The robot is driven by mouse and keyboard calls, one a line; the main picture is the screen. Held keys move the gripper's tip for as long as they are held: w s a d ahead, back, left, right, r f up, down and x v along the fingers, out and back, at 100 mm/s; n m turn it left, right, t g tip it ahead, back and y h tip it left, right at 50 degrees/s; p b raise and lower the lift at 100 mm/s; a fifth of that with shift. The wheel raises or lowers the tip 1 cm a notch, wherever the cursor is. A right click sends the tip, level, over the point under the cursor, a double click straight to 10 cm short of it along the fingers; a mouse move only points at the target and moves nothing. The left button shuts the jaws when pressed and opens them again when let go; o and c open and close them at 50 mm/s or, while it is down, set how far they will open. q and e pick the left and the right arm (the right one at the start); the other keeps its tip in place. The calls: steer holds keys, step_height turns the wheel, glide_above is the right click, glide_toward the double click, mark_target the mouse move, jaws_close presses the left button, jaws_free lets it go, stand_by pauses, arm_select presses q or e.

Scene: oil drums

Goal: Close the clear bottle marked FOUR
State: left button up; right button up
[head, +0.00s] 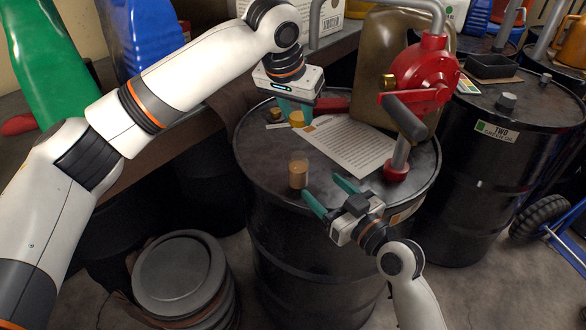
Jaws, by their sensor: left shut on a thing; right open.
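A small clear bottle (298,172) with brownish contents stands upright near the left front of the black drum's top. Its marking is too small to read, and I see no distinct cap on it. My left gripper (296,110) is above the back left of the drum top, behind the bottle. It is shut on a small yellow-tan piece (297,118), probably a cap, at its teal fingertips. My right gripper (325,194) is open and empty, its teal fingers just right of the bottle and apart from it.
The black drum (300,235) carries a printed sheet (345,146), a red hand pump (425,75) and a brown jug (385,65). A small dark-and-tan item (276,115) lies beside the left gripper. A second drum (490,140) stands at right, a lidded bucket (180,275) below left.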

arm_select(q)
steer(key=shift+s+d+r, duration=0.1)
steer(key=shift+s, duration=0.05)
arm_select(e)
steer(key=shift+s+d, duration=0.1)
steer(key=shift+s, duration=0.05)
steer(key=x, duration=1.2)
steer(key=shift+c, duration=0.6)
jaws_close()
arm_select(q)
glide_above(300, 154)
steer(key=s, duration=0.1)
steer(key=shift+s+a+f, duration=0.1)
steer(key=shift+a+f, duration=0.1)
steer(key=shift+f, duration=1.1)
steer(key=shift+s+a+f, duration=0.1)
steer(key=shift+a+f, duration=0.05)
steer(key=shift+f, duration=1.1)
steer(key=shift+f, duration=0.1)
steer(key=shift+f, duration=0.8)
steer(key=shift+f, duration=0.6)
